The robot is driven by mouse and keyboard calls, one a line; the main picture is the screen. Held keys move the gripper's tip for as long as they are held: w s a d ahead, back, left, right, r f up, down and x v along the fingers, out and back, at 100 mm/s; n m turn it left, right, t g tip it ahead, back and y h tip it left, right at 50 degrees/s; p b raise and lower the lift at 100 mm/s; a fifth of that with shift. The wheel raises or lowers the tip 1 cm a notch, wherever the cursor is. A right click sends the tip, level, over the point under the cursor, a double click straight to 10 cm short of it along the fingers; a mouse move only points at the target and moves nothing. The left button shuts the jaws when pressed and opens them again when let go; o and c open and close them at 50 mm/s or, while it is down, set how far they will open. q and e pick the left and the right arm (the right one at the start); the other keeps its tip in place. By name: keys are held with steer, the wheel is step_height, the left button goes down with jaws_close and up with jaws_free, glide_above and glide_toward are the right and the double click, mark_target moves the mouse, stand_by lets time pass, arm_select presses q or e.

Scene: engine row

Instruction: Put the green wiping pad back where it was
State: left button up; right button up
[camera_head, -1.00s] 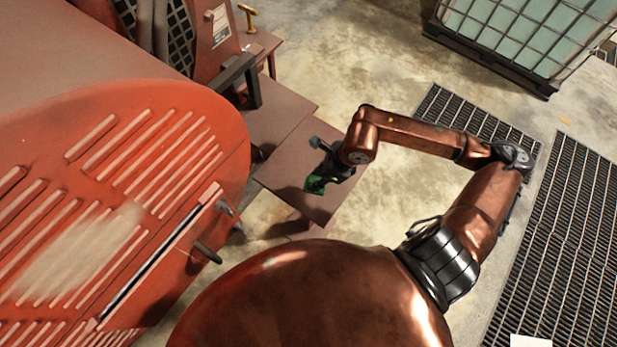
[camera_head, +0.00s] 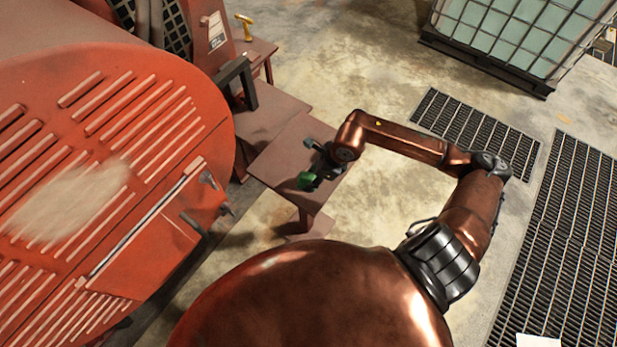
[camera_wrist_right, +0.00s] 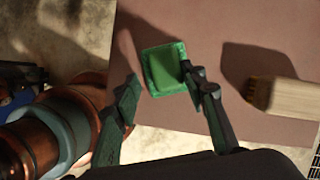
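The green wiping pad (camera_head: 306,181) is at the brown step-like surface (camera_head: 268,164), below my right gripper (camera_head: 309,162). In the right wrist view the square pad (camera_wrist_right: 164,69) lies over the brown surface (camera_wrist_right: 222,40), just beyond the fingertips. My right gripper (camera_wrist_right: 160,84) has its fingers spread. One finger overlaps or touches the pad's right edge; the other stands apart from it on the left. I cannot tell whether the pad rests fully flat. My left gripper is not in view.
A pale wooden object (camera_wrist_right: 285,98) lies at the right in the wrist view. The orange louvred housing (camera_head: 150,85), with a pale dusty patch (camera_head: 65,207), fills the left. A caged tank (camera_head: 520,35) stands behind. Floor grates (camera_head: 560,240) lie at right.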

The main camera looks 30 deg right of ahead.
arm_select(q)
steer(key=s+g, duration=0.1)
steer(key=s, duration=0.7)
arm_select(e)
steer(key=shift+w+f, duration=0.2)
steer(key=shift+w, duration=0.4)
steer(key=v, duration=0.6)
steer(key=shift+s+d+r, duration=0.1)
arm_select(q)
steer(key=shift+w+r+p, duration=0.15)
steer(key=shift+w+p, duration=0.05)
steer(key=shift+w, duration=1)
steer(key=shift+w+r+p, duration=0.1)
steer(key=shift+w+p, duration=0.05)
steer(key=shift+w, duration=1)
arm_select(e)
steer(key=v, duration=0.6)
